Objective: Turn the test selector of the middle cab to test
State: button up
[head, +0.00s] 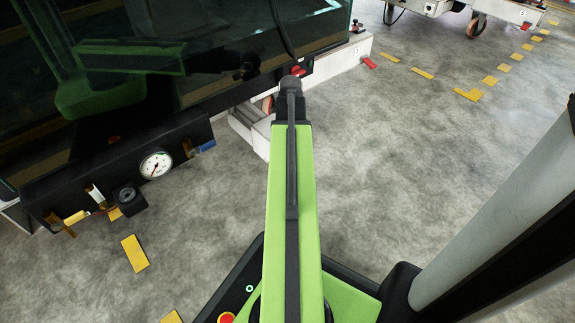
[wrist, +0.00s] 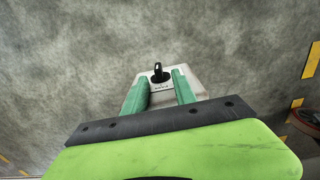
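In the wrist view a black selector handle (wrist: 157,72) stands on a small pale box (wrist: 194,79) with tiny lettering too small to read. The handle points roughly toward the top of the picture. My gripper (wrist: 161,76) has its two green fingers apart, one on either side of the handle at its near side, with clear gaps. Whether the fingertips reach down to the handle's height I cannot tell. In the head view my arm hides the gripper and the selector. The dark-glazed cab (head: 200,70) stands at upper left.
The cab's black lower panel carries a round gauge (head: 156,164) and a black knob (head: 126,195). A pale trolley base (head: 340,62) runs past my arm's end. Another trolley (head: 500,10) stands at the top right. Grey floor with yellow markings (head: 134,253) is open to the right.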

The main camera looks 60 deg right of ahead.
notch_tip(320, 180, down, 3)
jog(key=shift+f+b, duration=0.1)
jog(key=shift+b, duration=0.75)
grip_shut()
jog(key=shift+a, duration=0.1)
